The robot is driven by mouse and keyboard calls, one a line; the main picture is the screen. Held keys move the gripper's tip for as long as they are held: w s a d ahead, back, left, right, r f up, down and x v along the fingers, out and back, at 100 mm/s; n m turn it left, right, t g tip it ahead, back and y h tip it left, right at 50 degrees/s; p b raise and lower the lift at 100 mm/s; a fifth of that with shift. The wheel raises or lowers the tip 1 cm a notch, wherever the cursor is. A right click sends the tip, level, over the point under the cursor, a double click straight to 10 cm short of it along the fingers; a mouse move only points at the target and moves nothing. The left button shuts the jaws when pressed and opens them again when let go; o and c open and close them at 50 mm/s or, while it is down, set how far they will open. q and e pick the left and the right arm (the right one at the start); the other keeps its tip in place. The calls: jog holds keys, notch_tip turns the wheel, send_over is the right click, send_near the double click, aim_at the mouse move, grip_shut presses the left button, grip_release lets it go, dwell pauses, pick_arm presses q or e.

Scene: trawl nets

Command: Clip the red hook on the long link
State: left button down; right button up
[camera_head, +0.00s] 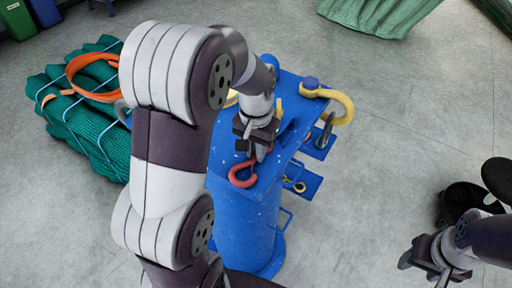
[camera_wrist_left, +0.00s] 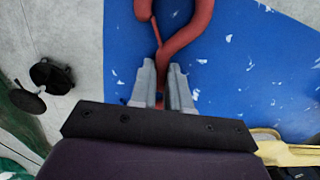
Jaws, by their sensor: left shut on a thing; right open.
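The red hook (camera_head: 243,174) is at the front left part of the blue stand's top in the head view. Its curved part and latch show large in the left wrist view (camera_wrist_left: 185,36). My left gripper (camera_head: 259,153) is shut on the red hook's shank; the wrist view shows both fingers (camera_wrist_left: 163,88) around it. I cannot tell whether the hook touches the top. My right gripper (camera_head: 430,262) is open and empty at the lower right, away from the stand. I cannot make out the long link for certain; my left arm covers part of the stand.
The blue stand (camera_head: 243,222) carries a yellow hook (camera_head: 340,104) and a grey shackle (camera_head: 326,131) at its right edge. A green net bundle (camera_head: 95,142) with an orange ring (camera_head: 80,72) lies left. A black stool (camera_head: 462,200) stands right. Floor between is clear.

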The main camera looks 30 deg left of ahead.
pick_arm(q)
jog(key=c, duration=1.1)
grip_release()
